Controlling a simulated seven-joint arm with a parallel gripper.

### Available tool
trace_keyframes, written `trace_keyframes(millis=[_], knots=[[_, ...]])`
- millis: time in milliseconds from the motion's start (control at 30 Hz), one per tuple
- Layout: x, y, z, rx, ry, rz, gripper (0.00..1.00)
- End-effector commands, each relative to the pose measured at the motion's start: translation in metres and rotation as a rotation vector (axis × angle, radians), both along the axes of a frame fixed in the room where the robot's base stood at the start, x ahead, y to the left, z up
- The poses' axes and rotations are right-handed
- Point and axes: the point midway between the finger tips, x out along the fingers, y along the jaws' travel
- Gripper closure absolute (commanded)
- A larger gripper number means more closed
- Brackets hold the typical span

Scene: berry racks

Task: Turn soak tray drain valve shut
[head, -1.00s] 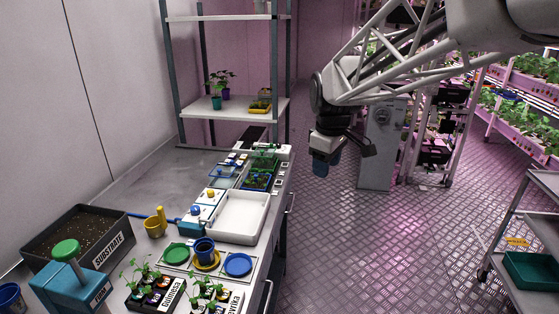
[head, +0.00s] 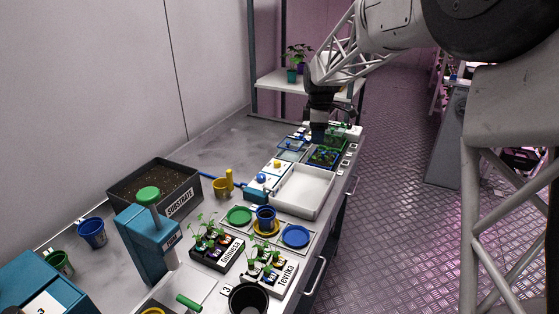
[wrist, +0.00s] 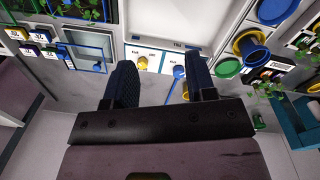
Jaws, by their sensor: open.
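The white soak tray (head: 303,190) lies on the bench, its rim also at the top of the wrist view (wrist: 182,41). Along its left side is a blue-and-white panel (head: 266,188) with a yellow knob (head: 277,163) and a blue knob (head: 261,179). In the wrist view the yellow knob (wrist: 143,62) and the blue knob with a lever (wrist: 178,72) show beyond my fingertips. The labels are too small to tell which is the drain valve. My gripper (wrist: 161,82) is open and empty, apart from both knobs. In the head view my gripper (head: 318,132) hangs above the bench's far part.
Planted trays (head: 326,156) and small boxes stand below my gripper. A shelf (head: 272,83) rises behind. The aisle is clear.

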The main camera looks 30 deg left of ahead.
Motion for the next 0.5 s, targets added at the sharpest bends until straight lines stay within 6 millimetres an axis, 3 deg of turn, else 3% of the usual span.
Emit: trace_keyframes(millis=[300, 500], knots=[[0.021, 0.092, -0.048, -0.017, 0.02, 0.252, 0.49], [0.026, 0.134, -0.072, -0.024, 0.027, 0.373, 0.49]])
